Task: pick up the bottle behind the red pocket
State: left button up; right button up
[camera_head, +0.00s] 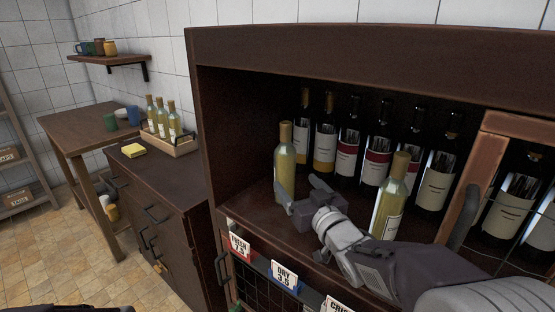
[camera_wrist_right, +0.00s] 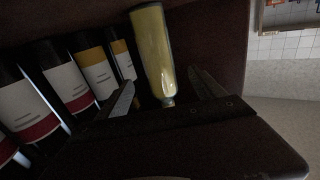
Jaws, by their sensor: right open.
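A yellow-green bottle (camera_head: 285,160) stands upright on the cabinet shelf, behind the red pocket (camera_head: 239,245) with a white label on the shelf's front. My right gripper (camera_head: 301,190) is open at the lower part of this bottle. In the right wrist view the bottle (camera_wrist_right: 153,45) shows between the two spread fingers (camera_wrist_right: 160,80); I cannot tell whether either finger touches it. A second yellow-green bottle (camera_head: 393,190) stands further right, partly behind my right arm.
Dark wine bottles (camera_head: 348,140) stand in a row behind. A blue pocket (camera_head: 286,276) is right of the red one. A wooden frame (camera_head: 464,190) bounds the right side. A tray (camera_head: 172,146) with several pale bottles stands on the left counter.

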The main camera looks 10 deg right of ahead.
aim_at(289, 174)
jog(key=shift+w+r, duration=0.1)
jog(key=shift+w, duration=0.1)
jog(key=w, duration=0.5)
jog(key=w+a, duration=0.1)
jog(key=w, duration=0.2)
jog(key=shift+w, duration=0.35)
jog(key=shift+s, duration=0.15)
jog(key=c, duration=0.4)
grip_shut()
jog(key=shift+r, duration=0.1)
